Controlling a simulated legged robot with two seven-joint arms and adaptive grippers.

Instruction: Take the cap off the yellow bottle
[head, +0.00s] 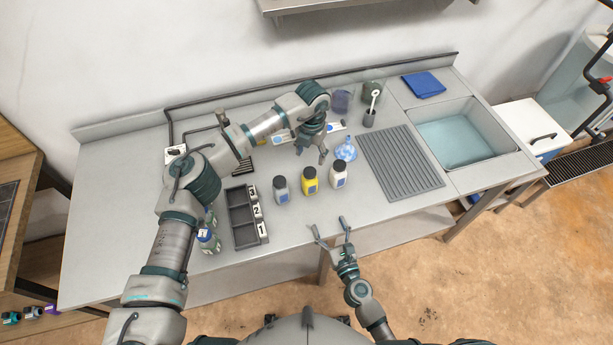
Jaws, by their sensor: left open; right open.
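The yellow bottle (309,183) stands upright on the grey counter, with its dark cap (310,172) on top. It is the middle one of a row of three, with a grey bottle (281,191) on its left and a white bottle (338,177) on its right. My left gripper (311,156) points down just behind the yellow bottle, open and holding nothing that I can see. My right gripper (331,228) is open and empty in front of the counter's front edge, nearer to me than the bottles.
A crumpled blue-white thing (346,149), a ridged drainboard (402,162) and a sink (460,140) lie to the right. The counter before the bottles is clear.

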